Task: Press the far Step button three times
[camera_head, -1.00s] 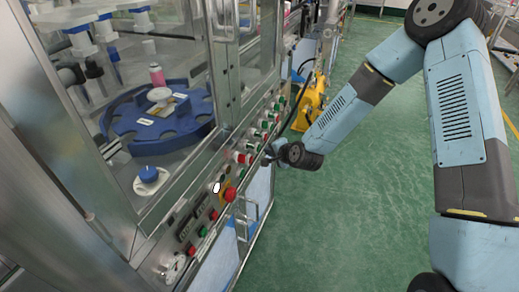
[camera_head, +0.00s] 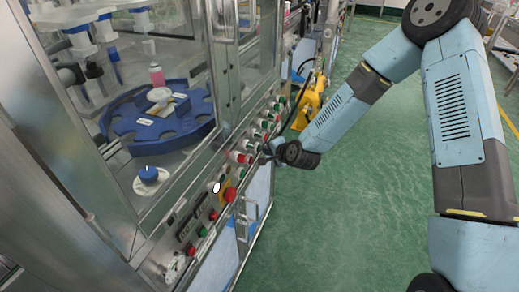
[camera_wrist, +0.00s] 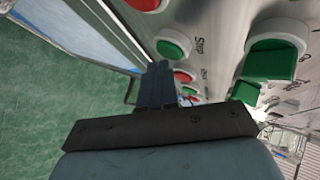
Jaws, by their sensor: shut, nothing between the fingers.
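A row of red and green buttons runs along the sloping metal control panel (camera_head: 187,212). In the wrist view a green button (camera_wrist: 173,46) has the label "Step" beside it. A larger green switch (camera_wrist: 270,62) is at the right, and a red button (camera_wrist: 185,76) lies beyond the Step button. My gripper (camera_wrist: 159,68) is shut and empty, its fingertips pointing along the panel beside the green and red buttons. In the head view my gripper (camera_head: 265,151) is at the panel's front. I cannot tell whether the fingertips touch a button; they hide part of the panel.
Glass doors close off the blue turntable (camera_head: 150,122). A yellow machine (camera_head: 310,102) stands farther along. The green floor (camera_head: 360,215) is clear.

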